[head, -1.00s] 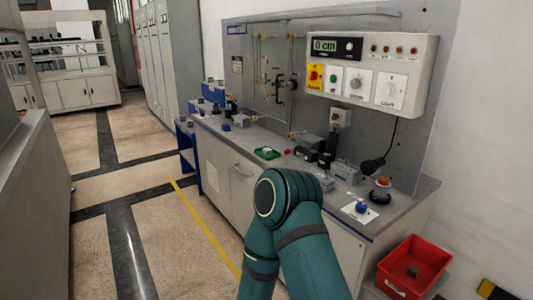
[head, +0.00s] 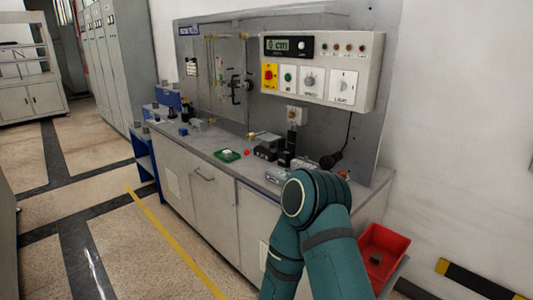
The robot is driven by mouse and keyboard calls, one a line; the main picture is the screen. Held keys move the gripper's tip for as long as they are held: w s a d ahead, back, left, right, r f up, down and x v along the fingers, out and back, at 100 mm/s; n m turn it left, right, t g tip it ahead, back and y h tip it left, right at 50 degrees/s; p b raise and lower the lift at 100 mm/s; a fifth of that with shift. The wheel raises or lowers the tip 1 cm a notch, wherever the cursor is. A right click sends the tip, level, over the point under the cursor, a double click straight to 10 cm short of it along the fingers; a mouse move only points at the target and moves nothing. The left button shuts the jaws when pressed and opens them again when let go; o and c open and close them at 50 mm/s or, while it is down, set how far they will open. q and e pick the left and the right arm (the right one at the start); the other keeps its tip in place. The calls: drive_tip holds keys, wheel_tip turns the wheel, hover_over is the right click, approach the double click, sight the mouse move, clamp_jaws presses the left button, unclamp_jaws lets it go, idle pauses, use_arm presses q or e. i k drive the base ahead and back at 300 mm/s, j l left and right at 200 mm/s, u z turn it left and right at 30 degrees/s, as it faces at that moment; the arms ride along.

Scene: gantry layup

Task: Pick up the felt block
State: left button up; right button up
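I cannot tell for certain which thing is the felt block. A small dark block (head: 376,260) lies inside the red bin (head: 393,241) at the right end of the bench. Several small dark and grey items, including a black block (head: 284,159), stand on the grey bench top (head: 212,144). A green tray (head: 227,155) there holds a small whitish piece. A teal arm of mine rises from the bottom, its elbow covering the right end of the bench top. Neither gripper shows.
A grey back panel with a control box (head: 322,70) reading "0 cm" stands behind the bench. Blue shelving (head: 147,160) is at the bench's far left end. The floor left of the yellow line (head: 172,238) is clear. A black-and-yellow strip (head: 478,281) lies at lower right.

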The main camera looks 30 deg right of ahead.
sight(228, 153)
drive_tip(key=i+z, duration=0.35)
drive_tip(key=i+j+z, duration=0.15)
drive_tip(key=z, duration=0.15)
drive_tip(key=i+j+z, duration=0.2)
drive_tip(key=z, duration=0.15)
drive_tip(key=i+j+z, duration=0.3)
drive_tip(key=i+j, duration=0.5)
